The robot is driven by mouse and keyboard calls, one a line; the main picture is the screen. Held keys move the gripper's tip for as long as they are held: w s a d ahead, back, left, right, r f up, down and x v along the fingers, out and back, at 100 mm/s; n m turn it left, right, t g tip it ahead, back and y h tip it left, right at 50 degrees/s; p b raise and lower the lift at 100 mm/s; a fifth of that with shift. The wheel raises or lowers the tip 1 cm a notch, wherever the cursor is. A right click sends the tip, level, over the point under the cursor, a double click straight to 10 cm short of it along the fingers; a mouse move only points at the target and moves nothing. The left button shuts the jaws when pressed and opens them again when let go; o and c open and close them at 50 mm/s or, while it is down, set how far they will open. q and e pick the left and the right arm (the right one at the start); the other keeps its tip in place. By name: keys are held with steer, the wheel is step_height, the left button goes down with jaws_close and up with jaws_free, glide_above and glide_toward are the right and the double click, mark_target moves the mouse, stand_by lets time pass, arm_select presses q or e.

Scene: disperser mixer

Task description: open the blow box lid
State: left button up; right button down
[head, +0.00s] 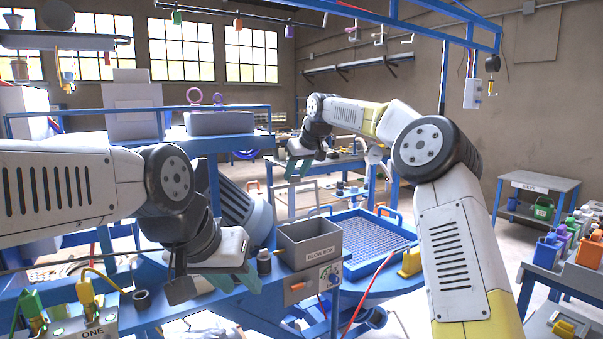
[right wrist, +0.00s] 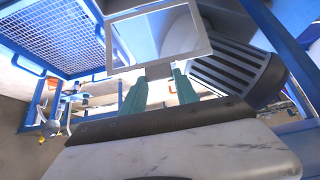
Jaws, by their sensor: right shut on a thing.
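The grey blow box (head: 307,253), with its label on the front, stands on the blue bench in the head view. Its top looks open. My right gripper (head: 297,172) is above and behind the box. In the right wrist view my right gripper (right wrist: 160,88) is shut on the tab of a grey rectangular frame with a see-through middle, which looks like the lid (right wrist: 158,64). The lid stands raised behind the box; I cannot tell if it touches the box. My left gripper (head: 248,277) is low, left of the box; its finger opening is hidden.
A blue mesh tray (head: 378,240) lies right of the box. A small dark bottle (head: 264,262) stands close to its left side. A ribbed motor-like cylinder (head: 245,210) is behind left. Yellow and green items (head: 85,300) sit at the front left. A red hose (head: 357,300) hangs at the right.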

steer(key=shift+w+a+r, duration=0.1)
steer(key=shift+w+r, duration=0.05)
steer(key=shift+r, duration=0.1)
steer(key=c, duration=1.3)
jaws_free()
steer(key=o, duration=0.4)
steer(key=shift+f, duration=0.15)
steer(key=v, duration=0.7)
steer(key=shift+r, duration=0.25)
steer(key=shift+s, duration=0.25)
